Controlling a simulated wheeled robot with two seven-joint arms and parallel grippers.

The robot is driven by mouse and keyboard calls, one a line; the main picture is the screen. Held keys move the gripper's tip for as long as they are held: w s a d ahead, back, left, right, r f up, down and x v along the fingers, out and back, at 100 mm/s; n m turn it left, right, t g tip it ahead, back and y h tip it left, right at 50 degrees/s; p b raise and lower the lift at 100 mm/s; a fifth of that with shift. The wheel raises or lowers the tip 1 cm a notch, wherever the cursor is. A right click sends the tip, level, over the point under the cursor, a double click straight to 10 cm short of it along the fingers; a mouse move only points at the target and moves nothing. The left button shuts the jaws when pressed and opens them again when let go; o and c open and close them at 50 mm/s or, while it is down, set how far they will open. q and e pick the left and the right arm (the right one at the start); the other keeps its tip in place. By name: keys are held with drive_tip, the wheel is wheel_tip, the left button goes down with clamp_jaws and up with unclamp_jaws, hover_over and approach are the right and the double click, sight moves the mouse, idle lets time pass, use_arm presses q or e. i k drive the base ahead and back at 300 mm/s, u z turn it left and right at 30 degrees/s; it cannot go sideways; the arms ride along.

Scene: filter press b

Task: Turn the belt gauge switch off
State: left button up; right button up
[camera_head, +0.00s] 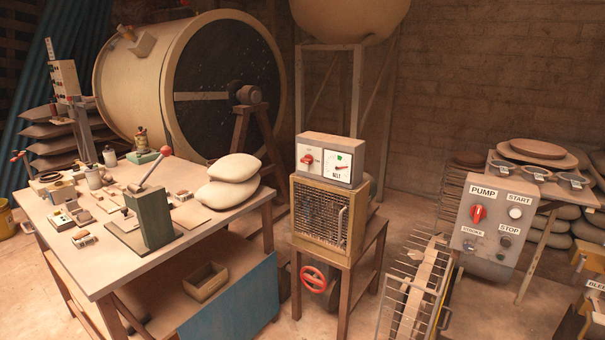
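The belt gauge box (328,142) is a grey housing on top of a wire-fronted cabinet near the middle of the head view. Its white dial (341,168) on the right of the front face has a green mark and a label that seems to read BELT. The red belt gauge switch (307,159) is a small rotary knob on the left of the same face. Its exact pointing is too small to tell. Nothing covers the switch. Neither of my grippers shows in this view.
A wooden stand (345,262) carries the cabinet (318,215), with a red handwheel (313,279) low in front. A cluttered table (95,275) stands left, with a green lever block (150,215) and sacks (234,168). Right are a wire guard (408,305) and a pump panel (495,222).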

sight(308, 160)
drive_tip(key=z, duration=0.65)
drive_tip(key=i, duration=1.1)
drive_tip(key=u, duration=0.7)
